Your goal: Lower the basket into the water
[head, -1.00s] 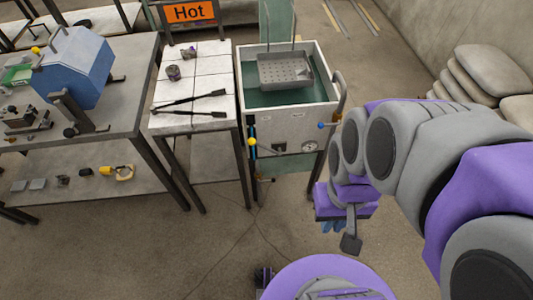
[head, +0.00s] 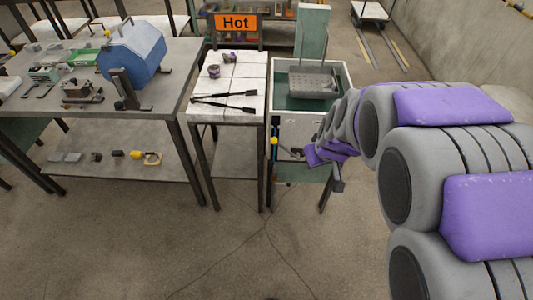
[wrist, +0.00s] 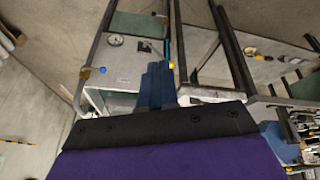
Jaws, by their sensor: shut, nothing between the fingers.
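The basket (head: 314,82) is a grey perforated tray at the tank, with rods rising from it. It looks to sit above the teal water (head: 292,103), though the exact gap is unclear. The tank (head: 345,72) is a white box with a gauge (wrist: 115,40) on its front. A yellow knob (head: 273,141) is on the front's left side; it also shows in the wrist view (wrist: 172,65). My gripper (wrist: 155,68) has blue fingers, shut and empty, pointing at the tank's front. In the head view my arm hides the tank's right side and the fingers are not clear.
Farther left is a workbench (head: 165,110) with a blue box (head: 133,52). The floor in front (head: 240,250) is clear.

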